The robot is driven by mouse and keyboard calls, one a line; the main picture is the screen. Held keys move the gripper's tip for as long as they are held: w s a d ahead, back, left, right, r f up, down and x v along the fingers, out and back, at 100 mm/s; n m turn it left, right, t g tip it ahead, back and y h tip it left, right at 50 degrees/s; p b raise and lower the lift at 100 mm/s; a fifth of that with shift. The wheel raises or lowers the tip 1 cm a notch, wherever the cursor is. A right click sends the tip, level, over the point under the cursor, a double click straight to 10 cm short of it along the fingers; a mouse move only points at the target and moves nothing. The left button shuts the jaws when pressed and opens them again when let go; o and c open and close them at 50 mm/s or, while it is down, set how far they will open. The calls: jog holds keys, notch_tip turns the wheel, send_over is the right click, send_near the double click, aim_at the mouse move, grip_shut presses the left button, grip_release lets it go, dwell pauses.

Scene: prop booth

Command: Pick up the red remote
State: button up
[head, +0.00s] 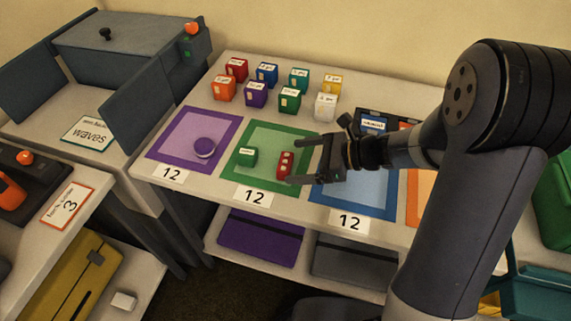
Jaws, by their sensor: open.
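The red remote (285,165) is a small red block with pale buttons. It lies on the green mat (240,183), toward its right side. My gripper (297,161) reaches in from the right, just above the green mat's right edge. Its two fingers are apart and point left, with the remote close to the fingertips. I cannot tell whether the remote lies between them or just beyond them.
A blue mat (340,197) lies under my arm. Several labelled boxes, including a purple one (255,94), stand behind. A grey bin (130,50) stands at the far left.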

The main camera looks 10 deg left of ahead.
aim_at(291, 162)
jog(key=shift+x, duration=1.35)
jog(key=shift+c, duration=0.3)
jog(key=c, duration=1)
notch_tip(291, 162, up, 10)
jog(key=p, duration=0.2)
jog(key=w+d+r+m+t+p, duration=0.2)
jog(key=w+d+m+t, duration=0.2)
jog(key=w, duration=0.1)
jog(key=w+d+m+t+h+p, duration=0.1)
jog(key=w+d+m+t+h, duration=0.1)
jog(key=d, duration=0.4)
jog(key=w+d+f+m+t+h+p, duration=0.1)
jog(key=w+d+m+t+h+p, duration=0.1)
jog(key=d+m+t+h, duration=0.2)
jog(key=w+d+m+t+h+p, duration=0.2)
jog(key=d+m+t+h, duration=0.1)
jog(key=d, duration=0.7)
jog(key=shift+w+d+f+m+h, duration=0.3)
jog(key=shift+w+f+m, duration=0.1)
jog(key=shift+m, duration=0.5)
